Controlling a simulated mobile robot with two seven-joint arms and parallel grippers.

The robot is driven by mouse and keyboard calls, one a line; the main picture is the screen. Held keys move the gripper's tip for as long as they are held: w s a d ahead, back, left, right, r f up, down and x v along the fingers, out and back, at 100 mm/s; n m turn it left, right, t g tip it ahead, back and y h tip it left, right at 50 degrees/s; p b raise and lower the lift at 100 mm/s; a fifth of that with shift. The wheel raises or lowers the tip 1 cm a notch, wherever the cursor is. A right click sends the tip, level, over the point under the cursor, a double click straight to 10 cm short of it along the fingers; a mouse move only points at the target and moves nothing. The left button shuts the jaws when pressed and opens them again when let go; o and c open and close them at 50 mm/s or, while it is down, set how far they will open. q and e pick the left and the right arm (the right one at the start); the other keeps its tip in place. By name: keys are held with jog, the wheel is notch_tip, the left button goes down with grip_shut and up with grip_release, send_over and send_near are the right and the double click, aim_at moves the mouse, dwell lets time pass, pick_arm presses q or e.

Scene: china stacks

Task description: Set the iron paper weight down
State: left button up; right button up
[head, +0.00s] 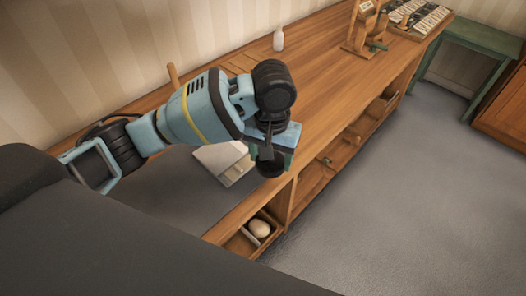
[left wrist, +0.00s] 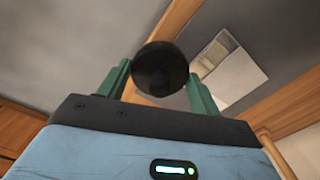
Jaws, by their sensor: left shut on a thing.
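The iron paper weight (head: 270,168) is a dark, round piece at the end of my left gripper (head: 276,154). In the left wrist view the weight (left wrist: 160,68) shows as a black disc between the two green fingers, which are shut on it. In the head view the gripper hangs by the front edge of the wooden counter (head: 322,78), just right of a pale flat box or pad (head: 212,158). I cannot tell how high the weight is above the wood. My right gripper is not in view.
A dark grey mat (head: 170,185) lies around the pale pad. A white bottle (head: 278,40), a wooden stand (head: 362,30) and a tray of small pieces (head: 420,18) are farther back. Open shelves below hold a pale round thing (head: 260,228). The counter's middle is mostly clear.

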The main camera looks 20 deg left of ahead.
pick_arm(q)
jog(key=s+a+r, duration=0.2)
jog(key=s+a, duration=0.5)
jog(key=s, duration=0.1)
jog(key=shift+s+a, duration=0.2)
jog(key=shift+a, duration=0.1)
jog(key=shift+s, duration=0.1)
